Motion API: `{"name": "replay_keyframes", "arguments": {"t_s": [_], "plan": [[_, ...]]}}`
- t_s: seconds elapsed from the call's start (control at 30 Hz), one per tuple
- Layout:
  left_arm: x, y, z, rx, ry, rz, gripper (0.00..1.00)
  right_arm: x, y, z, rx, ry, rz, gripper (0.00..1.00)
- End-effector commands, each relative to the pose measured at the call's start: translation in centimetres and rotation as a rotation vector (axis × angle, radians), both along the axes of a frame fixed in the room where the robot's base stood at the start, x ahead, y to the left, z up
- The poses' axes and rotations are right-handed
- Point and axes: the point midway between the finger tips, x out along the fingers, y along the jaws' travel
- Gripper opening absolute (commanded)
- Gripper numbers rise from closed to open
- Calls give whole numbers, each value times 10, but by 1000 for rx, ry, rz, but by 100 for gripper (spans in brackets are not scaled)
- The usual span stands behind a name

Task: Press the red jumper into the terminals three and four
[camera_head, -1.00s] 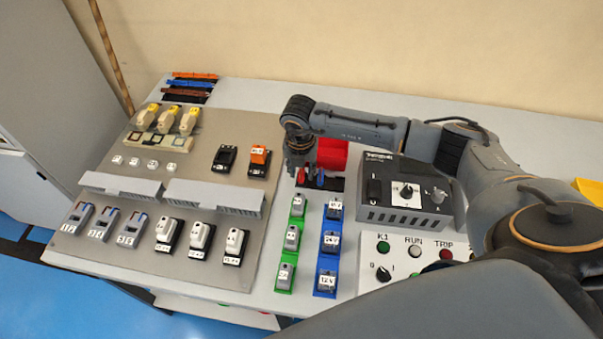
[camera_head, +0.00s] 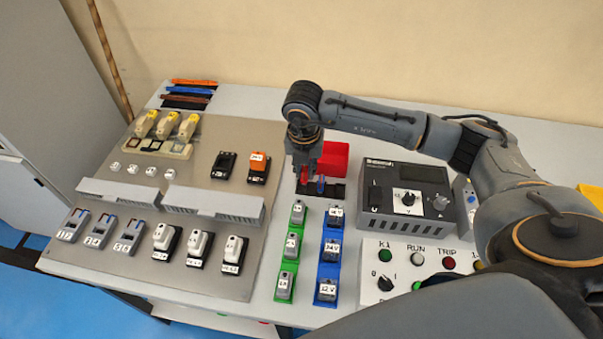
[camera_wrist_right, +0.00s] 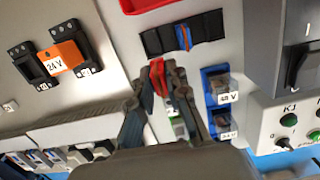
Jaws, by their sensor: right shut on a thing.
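My right gripper (camera_head: 304,172) is shut on the red jumper (camera_wrist_right: 157,77), a small red piece between the fingertips in the right wrist view. In the head view it hangs beside the black jumper rack (camera_head: 336,190), which also shows in the wrist view (camera_wrist_right: 206,27) with a blue jumper (camera_wrist_right: 183,37) in it. The jumper appears clear of the rack. A row of small white terminals (camera_head: 133,169) is on the grey panel at left; their numbers are too small to read, so I cannot tell which are three and four. My left gripper is out of view.
The grey panel (camera_head: 215,135) also carries slotted grey ducts (camera_head: 213,201), breakers and an orange relay (camera_head: 258,166). A red bin (camera_head: 335,158) is behind the rack. Green and blue rails with modules (camera_head: 333,248) stand in front. A control box (camera_head: 407,197) is to the right.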

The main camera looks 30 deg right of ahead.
Motion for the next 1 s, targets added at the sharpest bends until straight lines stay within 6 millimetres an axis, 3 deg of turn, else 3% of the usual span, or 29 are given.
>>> {"name": "replay_keyframes", "arguments": {"t_s": [0.1, 0.3, 0.5, 0.7, 1.0], "plan": [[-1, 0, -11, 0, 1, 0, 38, -22, 3, 26, -1, -8, 3, 0], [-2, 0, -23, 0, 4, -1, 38, -66, 11, 45, -1, -4, 3, 0], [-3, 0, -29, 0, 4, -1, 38, -96, 17, 60, 0, -3, 2, 0], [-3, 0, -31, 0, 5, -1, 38, -109, 19, 67, -2, -2, -1, 0], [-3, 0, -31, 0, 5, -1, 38, -111, 20, 68, -1, -2, 0, 0]]}}
